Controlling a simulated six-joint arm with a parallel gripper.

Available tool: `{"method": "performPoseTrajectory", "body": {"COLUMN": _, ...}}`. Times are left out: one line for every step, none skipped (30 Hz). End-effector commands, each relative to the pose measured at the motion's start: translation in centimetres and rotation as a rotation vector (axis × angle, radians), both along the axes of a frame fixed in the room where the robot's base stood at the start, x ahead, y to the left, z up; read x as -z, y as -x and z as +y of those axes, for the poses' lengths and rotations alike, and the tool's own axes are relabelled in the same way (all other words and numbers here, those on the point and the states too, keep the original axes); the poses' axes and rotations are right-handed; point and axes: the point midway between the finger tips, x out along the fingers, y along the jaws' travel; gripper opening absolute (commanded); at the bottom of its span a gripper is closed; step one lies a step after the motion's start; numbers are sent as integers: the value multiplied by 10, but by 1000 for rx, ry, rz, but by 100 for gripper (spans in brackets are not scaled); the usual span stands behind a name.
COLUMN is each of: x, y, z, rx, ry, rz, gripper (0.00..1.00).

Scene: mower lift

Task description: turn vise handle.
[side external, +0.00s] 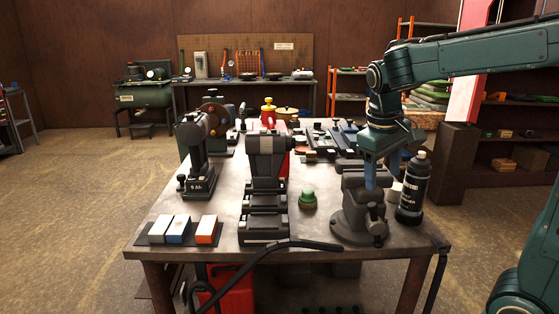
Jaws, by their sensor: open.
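A grey bench vise (350,214) stands at the right front of the metal-topped workbench (310,222). Dark screw and handle parts (377,226) show low on the vise's front right side, but the handle's exact angle is too small to tell. My gripper (381,169) points down at the top of the vise, with blue fingers below a green body. The fingers are open, and one overlaps the vise jaws in this view. I cannot tell whether it touches them, and nothing is seen held.
A black bottle (413,188) stands close to the right of the vise. A green-topped button (307,199) is to its left. A charger (264,200), a battery tool (197,160) and coloured blocks (178,230) fill the left. A black hose (290,244) crosses the front edge.

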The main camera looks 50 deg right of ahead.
Motion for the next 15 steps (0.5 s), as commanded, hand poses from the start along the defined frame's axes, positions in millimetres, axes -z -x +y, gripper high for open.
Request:
{"method": "performPoseTrajectory", "body": {"x": -3, "y": -4, "z": 8, "rx": -23, "ry": 7, "rz": 9, "gripper": 60}}
{"method": "performPoseTrajectory", "body": {"x": -4, "y": -5, "z": 12, "rx": -30, "ry": 10, "rz": 14, "gripper": 60}}
{"method": "performPoseTrajectory", "body": {"x": -5, "y": -7, "z": 15, "rx": -40, "ry": 14, "rz": 19, "gripper": 60}}
{"method": "performPoseTrajectory", "body": {"x": -6, "y": -8, "z": 18, "rx": -47, "ry": 16, "rz": 24, "gripper": 60}}
{"method": "performPoseTrajectory", "body": {"x": -7, "y": -8, "z": 20, "rx": -50, "ry": 19, "rz": 26, "gripper": 60}}
{"method": "performPoseTrajectory", "body": {"x": -8, "y": -9, "z": 23, "rx": -58, "ry": 20, "rz": 29, "gripper": 60}}
{"method": "performPoseTrajectory", "body": {"x": -9, "y": -10, "z": 25, "rx": -60, "ry": 22, "rz": 32, "gripper": 60}}
{"method": "performPoseTrajectory", "body": {"x": -9, "y": -10, "z": 26, "rx": -61, "ry": 22, "rz": 33, "gripper": 60}}
{"method": "performPoseTrajectory", "body": {"x": -9, "y": -10, "z": 27, "rx": -63, "ry": 23, "rz": 35, "gripper": 60}}
{"method": "performPoseTrajectory", "body": {"x": -10, "y": -10, "z": 27, "rx": -64, "ry": 24, "rz": 37, "gripper": 60}}
{"method": "performPoseTrajectory", "body": {"x": -10, "y": -10, "z": 28, "rx": -65, "ry": 24, "rz": 37, "gripper": 60}}
{"method": "performPoseTrajectory", "body": {"x": -10, "y": -10, "z": 28, "rx": -65, "ry": 24, "rz": 37, "gripper": 60}}
{"method": "performPoseTrajectory", "body": {"x": -10, "y": -10, "z": 28, "rx": -65, "ry": 24, "rz": 37, "gripper": 60}}
{"method": "performPoseTrajectory", "body": {"x": -10, "y": -10, "z": 27, "rx": -65, "ry": 24, "rz": 37, "gripper": 60}}
{"method": "performPoseTrajectory", "body": {"x": -10, "y": -10, "z": 27, "rx": -64, "ry": 24, "rz": 37, "gripper": 60}}
